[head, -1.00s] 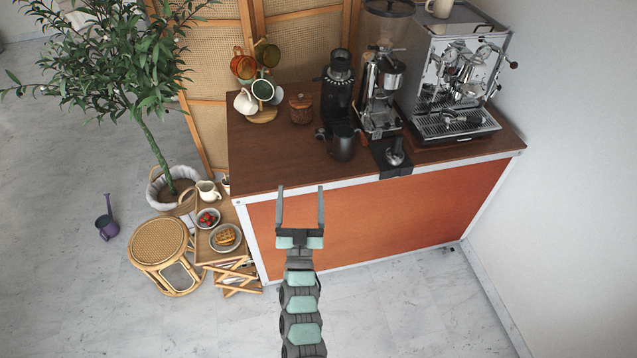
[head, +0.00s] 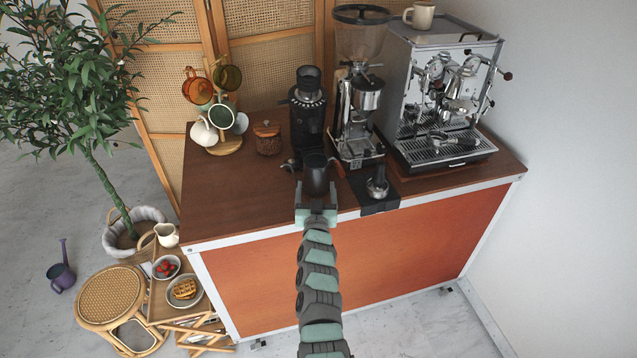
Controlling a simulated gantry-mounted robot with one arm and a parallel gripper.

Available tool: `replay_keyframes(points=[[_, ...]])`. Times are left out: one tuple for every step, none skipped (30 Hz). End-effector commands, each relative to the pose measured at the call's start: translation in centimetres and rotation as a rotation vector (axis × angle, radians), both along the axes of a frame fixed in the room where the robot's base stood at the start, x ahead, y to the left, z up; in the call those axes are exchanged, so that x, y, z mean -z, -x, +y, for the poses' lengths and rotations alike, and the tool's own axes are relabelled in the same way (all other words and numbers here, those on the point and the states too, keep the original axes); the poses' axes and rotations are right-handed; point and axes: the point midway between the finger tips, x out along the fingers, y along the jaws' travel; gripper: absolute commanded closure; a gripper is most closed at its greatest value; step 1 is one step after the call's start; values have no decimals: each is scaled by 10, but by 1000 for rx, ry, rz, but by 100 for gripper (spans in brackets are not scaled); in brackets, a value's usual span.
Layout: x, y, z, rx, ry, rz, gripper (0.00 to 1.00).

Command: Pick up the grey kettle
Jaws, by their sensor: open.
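The grey kettle (head: 315,173) is a dark grey pitcher-like vessel. It stands upright near the front edge of the brown counter (head: 235,205), in front of the black grinder. My gripper (head: 316,186) is open at the counter's front edge, its fingers pointing at the kettle. In the picture, one finger lies on each side of the kettle's lower part. I cannot tell whether they touch it or how far they reach around it. The kettle's base is partly hidden by my gripper.
Close behind the kettle stands a black grinder (head: 307,122). To the right are a taller grinder (head: 358,120), a tamper (head: 377,185) on a black mat and the espresso machine (head: 450,105). A mug rack and a brown jar (head: 267,138) stand left. The counter's left front is clear.

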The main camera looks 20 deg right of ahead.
Motion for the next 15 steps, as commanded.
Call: replay_keyframes(points=[[0, -2, -1, 0, 1, -1, 22], [0, -2, -1, 0, 1, -1, 22], [0, -3, -1, 0, 1, -1, 22], [0, -4, -2, 0, 1, -1, 22], [1, -6, -3, 1, 1, -1, 22], [1, -8, -4, 1, 0, -1, 22], [2, -11, -5, 2, 0, -1, 22], [4, -13, -6, 2, 0, -1, 22], [5, -17, -8, 1, 1, -1, 22], [4, -20, -9, 2, 1, -2, 22], [3, -23, -11, 2, 1, -3, 22], [3, -27, -12, 2, 0, -3, 22], [4, -29, -13, 1, 0, -2, 22], [5, -32, -14, 0, 1, -1, 22], [4, -35, -15, 1, 0, 0, 22]])
